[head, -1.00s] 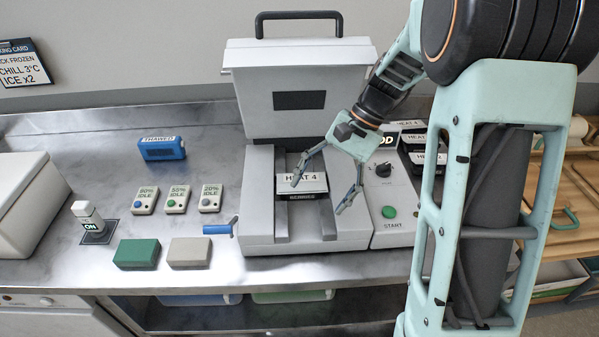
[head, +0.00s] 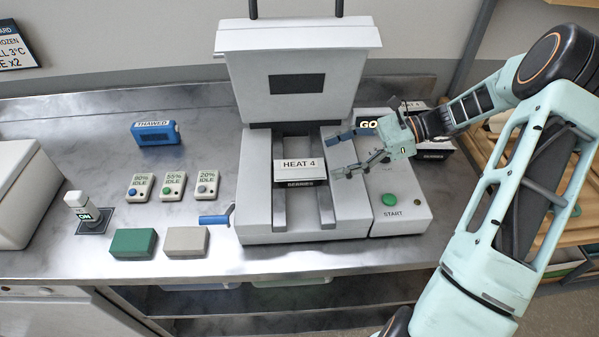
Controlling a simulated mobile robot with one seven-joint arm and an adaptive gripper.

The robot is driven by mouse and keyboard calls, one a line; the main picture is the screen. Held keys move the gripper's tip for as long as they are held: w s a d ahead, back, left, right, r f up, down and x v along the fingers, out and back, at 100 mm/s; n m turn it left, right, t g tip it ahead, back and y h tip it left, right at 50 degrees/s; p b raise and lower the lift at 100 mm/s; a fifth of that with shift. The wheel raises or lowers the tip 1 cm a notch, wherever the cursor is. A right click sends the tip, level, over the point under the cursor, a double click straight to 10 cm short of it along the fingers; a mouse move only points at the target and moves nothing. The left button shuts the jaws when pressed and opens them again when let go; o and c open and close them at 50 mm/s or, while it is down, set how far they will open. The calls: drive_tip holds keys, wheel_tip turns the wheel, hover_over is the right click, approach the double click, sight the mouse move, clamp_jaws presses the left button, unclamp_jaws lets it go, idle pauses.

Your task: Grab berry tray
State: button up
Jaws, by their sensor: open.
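The berry tray (head: 300,172) is a small dark tray labelled "BERRIES" on its front edge, with a white "HEAT 4" card on top. It sits on the rails inside the open grey sealing machine (head: 262,215). My gripper (head: 340,157) is open, just to the right of the tray at the machine's right side. Its two fingers point left toward the tray, one farther back and one nearer. They appear apart from the tray, though the gap at the nearer fingertip is small and hard to judge.
The machine's raised lid (head: 298,85) stands behind the tray. A control panel with a green START button (head: 390,199) lies under my gripper. A blue-handled lever (head: 215,219), green block (head: 133,242) and beige block (head: 186,241) are to the left. Bare steel counter (head: 60,125) lies back left.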

sight(299, 169)
drive_tip(key=x, duration=0.2)
drive_tip(key=p+x, duration=0.1)
drive_tip(key=x, duration=0.5)
drive_tip(key=shift+s+a+p, duration=0.1)
drive_tip(key=shift+s+p, duration=0.2)
drive_tip(key=c, duration=1.3)
drive_tip(key=shift+r, duration=0.1)
drive_tip(key=shift+c, duration=0.2)
